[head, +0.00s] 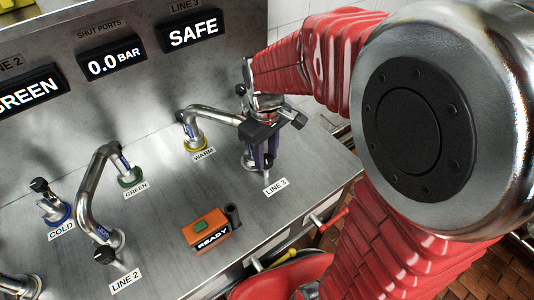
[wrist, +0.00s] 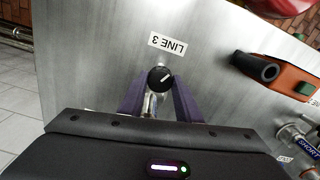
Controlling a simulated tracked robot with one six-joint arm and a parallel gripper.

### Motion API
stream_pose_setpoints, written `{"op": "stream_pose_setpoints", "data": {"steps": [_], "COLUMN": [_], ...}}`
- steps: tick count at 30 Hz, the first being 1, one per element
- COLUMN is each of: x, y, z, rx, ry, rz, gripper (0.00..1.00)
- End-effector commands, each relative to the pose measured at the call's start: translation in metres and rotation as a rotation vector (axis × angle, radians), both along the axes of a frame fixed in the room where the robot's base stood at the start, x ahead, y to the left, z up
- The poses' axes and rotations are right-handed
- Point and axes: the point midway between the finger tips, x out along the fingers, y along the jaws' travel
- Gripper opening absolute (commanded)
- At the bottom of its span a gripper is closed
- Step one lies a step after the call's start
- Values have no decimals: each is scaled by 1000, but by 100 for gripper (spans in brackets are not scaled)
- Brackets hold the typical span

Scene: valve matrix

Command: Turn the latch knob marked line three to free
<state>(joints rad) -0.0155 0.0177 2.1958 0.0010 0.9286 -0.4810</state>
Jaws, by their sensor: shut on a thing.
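The line three latch knob (wrist: 160,79) is small, round and black with a white pointer mark, in the middle of the wrist view. Its mark slants toward the upper right there. The LINE 3 label (wrist: 168,43) lies beside it, upside down in that view; the label also shows in the head view (head: 276,186). My gripper (wrist: 160,92) has its purple fingers on both sides of the knob, shut on it. In the head view my gripper (head: 262,160) reaches down behind the label, and the knob is mostly hidden there.
An orange box marked READY (head: 207,231) stands front left of the label. A bent metal pipe (head: 212,116) runs from the WARM port (head: 195,141) toward my gripper. Another pipe (head: 88,190) joins GREEN and LINE 2.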

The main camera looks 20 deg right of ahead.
Motion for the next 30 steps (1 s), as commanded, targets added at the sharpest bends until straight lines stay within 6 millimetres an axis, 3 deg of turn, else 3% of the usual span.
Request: {"op": "stream_pose_setpoints", "data": {"steps": [15,30], "x": [1,2], "y": [-1,-2], "z": [1,1], "rx": [-3,-5], "ry": [-4,-4], "rz": [416,511], "gripper": [8,8]}}
